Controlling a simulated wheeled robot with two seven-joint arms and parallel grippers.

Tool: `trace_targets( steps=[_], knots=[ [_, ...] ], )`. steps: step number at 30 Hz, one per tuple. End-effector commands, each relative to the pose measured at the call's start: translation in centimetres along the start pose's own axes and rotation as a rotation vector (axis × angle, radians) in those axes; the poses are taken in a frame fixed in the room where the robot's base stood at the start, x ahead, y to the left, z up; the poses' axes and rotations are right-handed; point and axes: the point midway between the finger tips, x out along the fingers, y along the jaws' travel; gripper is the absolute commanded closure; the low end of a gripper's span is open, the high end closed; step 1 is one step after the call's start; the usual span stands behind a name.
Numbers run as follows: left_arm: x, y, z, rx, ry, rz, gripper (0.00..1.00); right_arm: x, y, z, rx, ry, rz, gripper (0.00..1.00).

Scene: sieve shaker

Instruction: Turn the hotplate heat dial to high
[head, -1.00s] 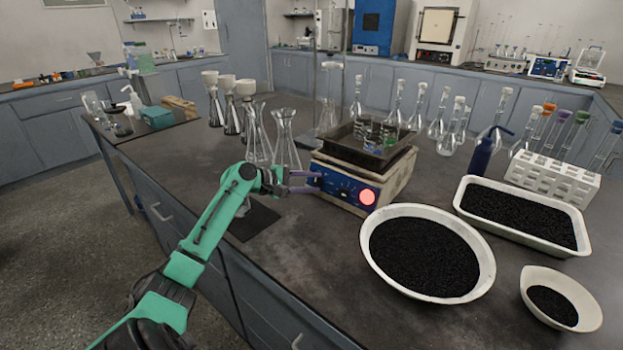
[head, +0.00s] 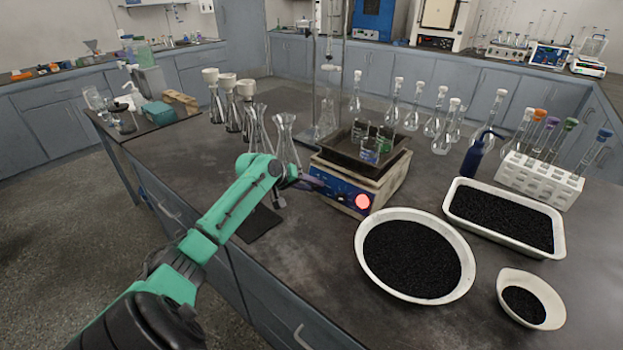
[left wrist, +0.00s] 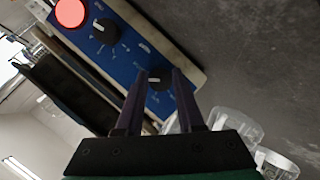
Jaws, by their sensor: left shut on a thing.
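The hotplate (head: 385,187) stands on the bench with a blue front panel (head: 335,188) and a lit red lamp (head: 362,202). In the left wrist view the panel (left wrist: 128,60) carries two black dials. My left gripper (head: 312,184) is at the panel's left end in the head view. In the left wrist view its fingers (left wrist: 155,80) are shut on the dial (left wrist: 158,79) farther from the lamp. The other dial (left wrist: 103,31), between it and the lamp, is free. The dial labels are too small to read. My right gripper is not in view.
A dark tray with small beakers (head: 370,148) sits on the hotplate. Glass flasks (head: 286,150) stand close behind my left gripper. A white bowl of black granules (head: 365,275) is in front of the hotplate. A dark mat (head: 258,224) lies at the bench's front edge.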

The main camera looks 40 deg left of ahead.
Motion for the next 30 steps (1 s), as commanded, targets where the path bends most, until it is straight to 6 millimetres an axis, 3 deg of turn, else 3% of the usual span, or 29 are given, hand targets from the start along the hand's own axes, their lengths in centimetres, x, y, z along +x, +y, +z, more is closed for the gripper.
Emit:
trace_targets(
  steps=[3,12,30],
  knots=[
    [-0.2,0.3,-0.1,0.093,0.001,-0.040,1.00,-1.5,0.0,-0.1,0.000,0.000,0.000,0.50],
    [-0.1,0.2,0.0,0.285,0.008,-0.118,1.00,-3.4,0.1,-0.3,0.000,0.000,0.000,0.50],
    [0.1,0.1,0.1,0.386,0.013,-0.158,1.00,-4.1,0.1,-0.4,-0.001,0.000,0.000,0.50]
  ],
)
